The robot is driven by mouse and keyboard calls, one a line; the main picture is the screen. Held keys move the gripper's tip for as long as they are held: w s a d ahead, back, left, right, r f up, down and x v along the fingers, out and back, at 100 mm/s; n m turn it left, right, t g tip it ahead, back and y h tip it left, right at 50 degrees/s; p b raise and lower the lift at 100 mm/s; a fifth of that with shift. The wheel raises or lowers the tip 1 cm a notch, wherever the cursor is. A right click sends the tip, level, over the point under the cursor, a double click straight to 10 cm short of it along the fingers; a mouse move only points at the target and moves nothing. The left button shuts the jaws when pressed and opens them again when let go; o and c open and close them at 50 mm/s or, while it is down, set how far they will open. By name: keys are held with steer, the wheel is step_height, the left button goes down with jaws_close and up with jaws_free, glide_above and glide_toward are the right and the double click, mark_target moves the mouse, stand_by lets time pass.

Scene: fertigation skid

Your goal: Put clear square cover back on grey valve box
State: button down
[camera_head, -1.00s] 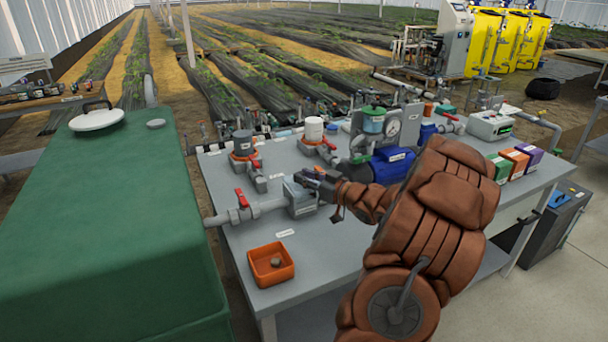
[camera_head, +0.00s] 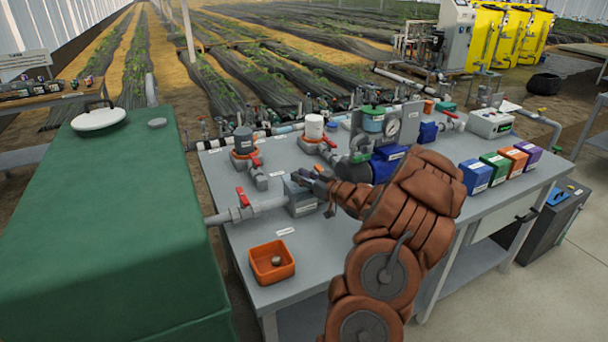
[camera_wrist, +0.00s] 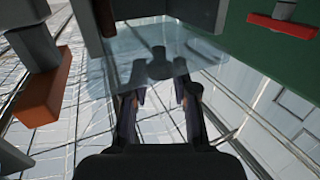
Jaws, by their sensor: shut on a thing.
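The grey valve box (camera_head: 303,210) sits in the grey pipe line near the bench's left side. My gripper (camera_head: 312,178) is over the box's top right side. In the wrist view my gripper (camera_wrist: 159,80) is shut on the clear square cover (camera_wrist: 105,52), a see-through pale sheet with a dark knob-like part (camera_wrist: 158,64) between the fingers. In the head view the fingers hide much of the cover and the box top. I cannot tell whether the cover touches the box rim.
A red-handled valve (camera_head: 242,198) is on the pipe left of the box. An orange tray (camera_head: 258,278) holding a small round thing stands in front. Red-handled valves and a blue pump (camera_head: 388,165) stand behind. A green tank (camera_head: 95,220) is at left. Bare bench lies around the tray.

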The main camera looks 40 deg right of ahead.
steer(key=shift+f, duration=0.5)
steer(key=c, duration=0.9)
jaws_free()
steer(key=shift+r, duration=0.1)
steer(key=shift+r, duration=0.3)
steer(key=shift+s+r, duration=0.15)
steer(key=shift+r, duration=0.05)
steer(key=s, duration=0.4)
steer(key=s+b, duration=0.1)
steer(key=s, duration=0.6)
steer(key=shift+s+d+r+b, duration=0.2)
steer(key=shift+s+d+b, duration=0.15)
